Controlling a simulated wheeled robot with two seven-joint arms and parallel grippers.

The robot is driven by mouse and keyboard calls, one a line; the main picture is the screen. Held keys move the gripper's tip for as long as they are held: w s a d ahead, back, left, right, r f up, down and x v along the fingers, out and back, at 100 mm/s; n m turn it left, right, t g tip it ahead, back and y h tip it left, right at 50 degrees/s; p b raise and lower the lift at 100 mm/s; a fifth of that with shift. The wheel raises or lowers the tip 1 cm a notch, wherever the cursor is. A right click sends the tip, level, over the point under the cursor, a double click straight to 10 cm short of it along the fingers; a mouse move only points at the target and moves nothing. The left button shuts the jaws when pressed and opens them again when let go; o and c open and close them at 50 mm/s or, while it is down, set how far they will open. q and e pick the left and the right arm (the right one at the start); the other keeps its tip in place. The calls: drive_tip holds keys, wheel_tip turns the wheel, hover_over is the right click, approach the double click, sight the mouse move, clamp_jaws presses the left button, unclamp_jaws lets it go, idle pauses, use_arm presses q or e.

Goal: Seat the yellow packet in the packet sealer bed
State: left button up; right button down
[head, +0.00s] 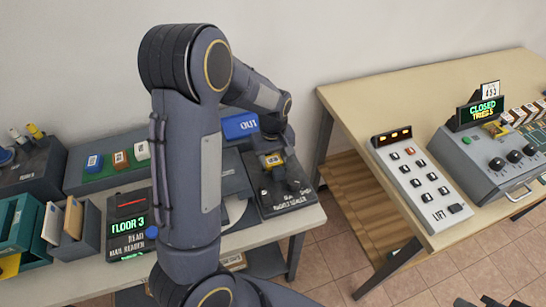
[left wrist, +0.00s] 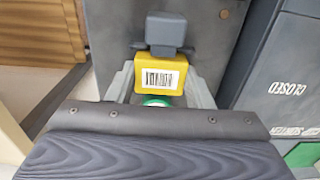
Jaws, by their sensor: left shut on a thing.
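The yellow packet (left wrist: 144,74) has a white barcode label and sits between the grey fingers of my left gripper (left wrist: 160,85), which is shut on it. A small grey block stands just beyond the packet in the left wrist view. My gripper and wrist hide much of the sealer bed. I cannot tell whether the packet touches the bed.
My left arm crosses the middle of the head view. A blue OUT tray (head: 240,125) stands behind the sealer, and a mail reader (head: 128,222) stands left. A second table (head: 350,99) with a lift panel (head: 420,180) is right, across a floor gap.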

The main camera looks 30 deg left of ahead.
use_arm(q)
drive_tip(key=o, duration=1.3)
drive_tip(key=shift+r+p, duration=2.5)
drive_tip(key=shift+r, duration=0.5)
